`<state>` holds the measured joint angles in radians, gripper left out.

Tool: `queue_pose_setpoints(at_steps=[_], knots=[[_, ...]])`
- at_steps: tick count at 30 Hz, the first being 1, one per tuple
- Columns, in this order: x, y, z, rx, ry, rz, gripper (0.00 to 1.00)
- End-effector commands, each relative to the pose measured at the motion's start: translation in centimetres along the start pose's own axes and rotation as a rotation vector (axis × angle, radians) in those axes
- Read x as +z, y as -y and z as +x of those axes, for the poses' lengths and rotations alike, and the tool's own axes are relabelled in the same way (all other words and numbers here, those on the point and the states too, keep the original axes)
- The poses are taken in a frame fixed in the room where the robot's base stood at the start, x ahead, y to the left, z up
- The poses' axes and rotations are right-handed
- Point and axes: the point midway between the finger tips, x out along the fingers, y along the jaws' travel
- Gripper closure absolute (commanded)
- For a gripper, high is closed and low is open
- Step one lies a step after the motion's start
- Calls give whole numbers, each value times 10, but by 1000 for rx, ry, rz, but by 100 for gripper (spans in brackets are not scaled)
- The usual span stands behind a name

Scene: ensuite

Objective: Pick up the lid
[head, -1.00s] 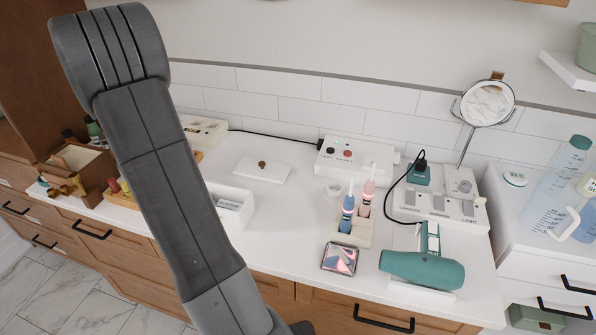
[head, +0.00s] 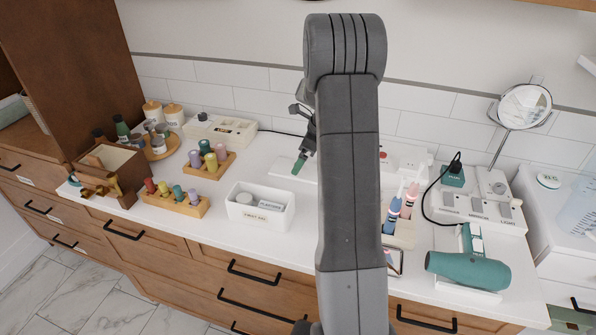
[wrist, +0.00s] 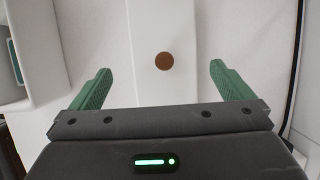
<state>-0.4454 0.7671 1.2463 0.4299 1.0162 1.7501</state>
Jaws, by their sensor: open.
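The lid (wrist: 148,82) is a flat white rectangle with a round brown knob (wrist: 165,61). In the wrist view it lies on the pale counter between my fingers, with the knob a little above the line of the fingertips. In the head view my arm hides most of the lid, knob included. My gripper (wrist: 161,72) is open and empty, with one green finger on each side of the lid. In the head view one green fingertip (head: 299,166) shows just left of my arm, over the counter. I cannot tell its exact height above the lid.
An open white box (head: 258,215) labelled first aid stands at the counter's front. Wooden holders with coloured bottles (head: 178,200) are to its left. Toothbrushes (head: 392,212), a teal hair dryer (head: 468,270) and a round mirror (head: 525,106) are to the right. A black cable runs along the back.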

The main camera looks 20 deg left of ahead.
Motion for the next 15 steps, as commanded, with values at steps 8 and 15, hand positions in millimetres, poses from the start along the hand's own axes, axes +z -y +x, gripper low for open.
queue_pose_setpoints(at_steps=[8, 15], knots=[[2, 4, 37, 3, -1, 1, 0], [2, 5, 48, 0, 0, 1, 0]])
